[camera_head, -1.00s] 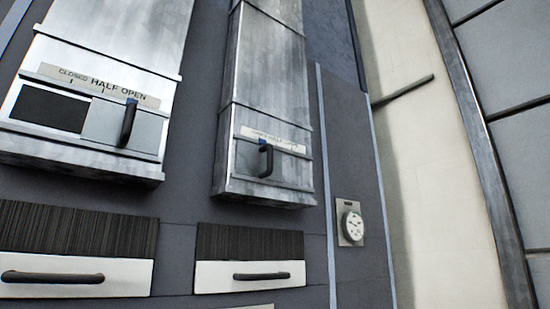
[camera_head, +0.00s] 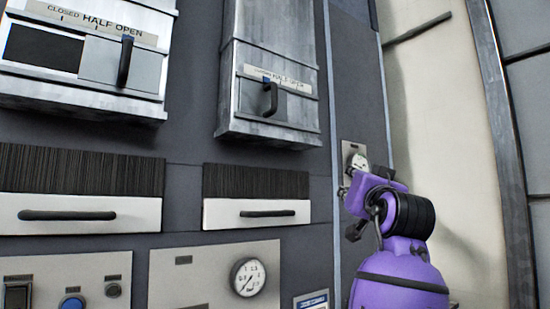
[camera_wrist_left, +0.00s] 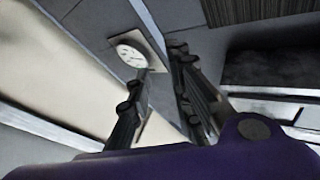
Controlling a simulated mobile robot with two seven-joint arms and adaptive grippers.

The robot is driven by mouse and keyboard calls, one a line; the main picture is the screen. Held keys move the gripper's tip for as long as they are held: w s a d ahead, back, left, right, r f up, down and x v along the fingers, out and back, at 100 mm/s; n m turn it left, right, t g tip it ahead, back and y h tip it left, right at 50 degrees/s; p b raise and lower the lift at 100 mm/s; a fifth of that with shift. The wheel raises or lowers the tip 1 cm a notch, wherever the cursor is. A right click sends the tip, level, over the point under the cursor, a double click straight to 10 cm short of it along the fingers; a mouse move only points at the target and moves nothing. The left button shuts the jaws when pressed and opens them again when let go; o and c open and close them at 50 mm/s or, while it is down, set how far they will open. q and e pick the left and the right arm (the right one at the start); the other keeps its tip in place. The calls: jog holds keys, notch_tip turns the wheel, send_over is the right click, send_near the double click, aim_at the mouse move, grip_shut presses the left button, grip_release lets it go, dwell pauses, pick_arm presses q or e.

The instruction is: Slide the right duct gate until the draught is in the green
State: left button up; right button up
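The right duct (camera_head: 228,60) is a tall grey metal box. Its gate (camera_head: 252,97) is a light plate with a dark upright handle (camera_head: 271,100) and a blue mark at its top. A label strip (camera_head: 290,82) runs above; the handle stands toward its left part, and no dark opening shows. A round dial (camera_head: 358,160) is partly hidden behind my left gripper and also shows in the wrist view (camera_wrist_left: 131,55); its reading is too small to tell. My left gripper (camera_head: 349,212) is open and empty, right of and below the gate. My right gripper is not in view.
The left duct (camera_head: 80,100) has a gate with a dark handle (camera_head: 124,61) and a dark opening. Two drawer-like fronts with bar handles (camera_head: 267,213) sit below.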

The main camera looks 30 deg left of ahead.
pick_arm(q)
jog(key=s+r+n+g+y, duration=0.1)
jog(key=s+r+n+y, duration=0.1)
jog(key=s+r, duration=0.55)
jog(key=s+r+n+g+y, duration=0.1)
jog(key=s+r+n, duration=0.3)
jog(key=r, duration=0.7)
jog(key=n+g, duration=0.2)
jog(key=g, duration=0.4)
send_near(275, 96)
jog(key=x, duration=0.3)
jog(key=shift+y, duration=0.4)
jog(key=x, duration=0.7)
jog(key=shift+w+a, duration=0.2)
jog(key=shift+w, duration=0.1)
grip_shut()
jog(key=shift+w, duration=0.1)
